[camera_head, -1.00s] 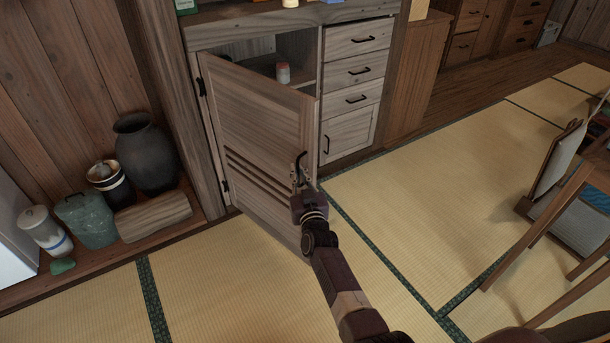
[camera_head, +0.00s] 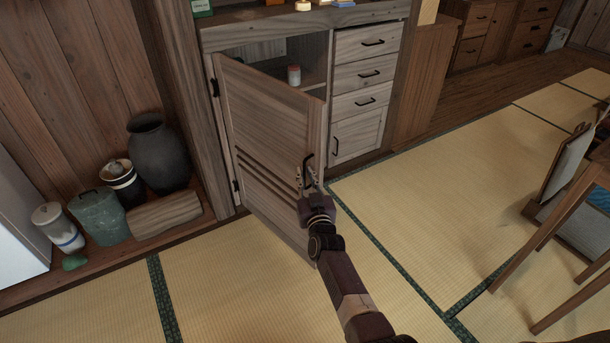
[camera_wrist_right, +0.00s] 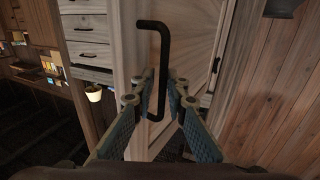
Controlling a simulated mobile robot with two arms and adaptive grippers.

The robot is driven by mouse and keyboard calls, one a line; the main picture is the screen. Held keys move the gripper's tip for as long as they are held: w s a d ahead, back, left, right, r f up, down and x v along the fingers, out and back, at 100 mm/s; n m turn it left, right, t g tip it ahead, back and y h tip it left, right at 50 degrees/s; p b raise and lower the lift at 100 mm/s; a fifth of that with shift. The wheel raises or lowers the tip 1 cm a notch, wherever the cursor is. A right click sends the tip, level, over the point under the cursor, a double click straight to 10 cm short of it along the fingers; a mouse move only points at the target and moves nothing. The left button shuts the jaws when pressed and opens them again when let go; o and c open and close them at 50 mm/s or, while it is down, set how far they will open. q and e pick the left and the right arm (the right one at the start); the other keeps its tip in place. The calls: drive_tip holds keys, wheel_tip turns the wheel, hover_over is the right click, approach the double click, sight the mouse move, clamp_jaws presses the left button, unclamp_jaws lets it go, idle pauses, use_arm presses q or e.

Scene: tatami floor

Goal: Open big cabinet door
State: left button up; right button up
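The big cabinet door (camera_head: 268,130) is a weathered wood panel, hinged on its left and standing part way open. The cabinet interior shows above and behind it. Its black handle (camera_head: 307,160) is a vertical bar near the free edge; it also shows in the right wrist view (camera_wrist_right: 164,55). My right gripper (camera_head: 309,180) is at the lower part of the handle. In the wrist view its two fingers (camera_wrist_right: 161,88) lie on either side of the bar, shut on it. Where the pads touch is hard to see. My left gripper is not in view.
Drawers (camera_head: 368,75) and a small closed door (camera_head: 358,135) are right of the opening. A jar (camera_head: 294,75) stands inside. A dark vase (camera_head: 158,155) and other vessels line the left wall. Tatami (camera_head: 400,220) is clear in front; a wooden chair (camera_head: 565,215) is right.

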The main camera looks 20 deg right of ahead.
drive_tip(key=shift+a, duration=0.15)
drive_tip(key=s, duration=0.7)
drive_tip(key=shift+s+a, duration=0.25)
drive_tip(key=shift+a, duration=0.05)
